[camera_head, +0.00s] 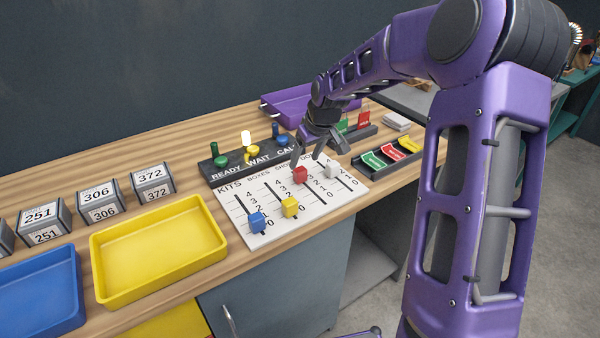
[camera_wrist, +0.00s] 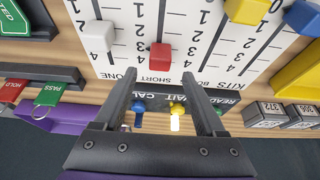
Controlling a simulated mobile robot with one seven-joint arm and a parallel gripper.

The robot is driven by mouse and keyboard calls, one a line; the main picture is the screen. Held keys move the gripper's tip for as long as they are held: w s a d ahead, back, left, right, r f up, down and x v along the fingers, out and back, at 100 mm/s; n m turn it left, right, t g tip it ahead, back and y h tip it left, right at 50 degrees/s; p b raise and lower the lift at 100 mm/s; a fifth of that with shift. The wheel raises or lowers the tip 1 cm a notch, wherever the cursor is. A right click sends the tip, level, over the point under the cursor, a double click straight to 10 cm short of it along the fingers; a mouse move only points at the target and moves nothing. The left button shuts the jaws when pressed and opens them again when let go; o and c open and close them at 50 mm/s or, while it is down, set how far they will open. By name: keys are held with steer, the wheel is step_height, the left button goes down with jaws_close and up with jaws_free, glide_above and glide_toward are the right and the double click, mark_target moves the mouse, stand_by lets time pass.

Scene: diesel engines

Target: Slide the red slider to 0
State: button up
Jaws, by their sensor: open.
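The red slider (camera_head: 300,174) sits on the white KITS/BOXES/SHORT board (camera_head: 318,210), near the high-number end of its black slot, close to the SHORT label. The exact number beside it is hard to read. In the wrist view, the red slider (camera_wrist: 160,56) shows just beyond my fingertips and roughly between them, with its slot running away toward the low numbers. My gripper (camera_head: 306,160) is open and empty above the back edge of the board. Its two fingers (camera_wrist: 157,80) stand apart, and no contact with the slider is visible.
A white slider (camera_head: 331,170) is close to the right; yellow (camera_head: 290,207) and blue (camera_head: 257,223) sliders are to the left. The READY/WAIT/CALL switch panel (camera_head: 233,165) stands behind. A tagged tray (camera_head: 387,157) is right, a yellow tray (camera_head: 160,250) left.

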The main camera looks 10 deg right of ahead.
mark_target(300, 169)
steer(key=x, duration=0.6)
steer(key=shift+w+f+b, duration=0.15)
steer(key=shift+f+b, duration=0.15)
jaws_close()
stand_by(1.1)
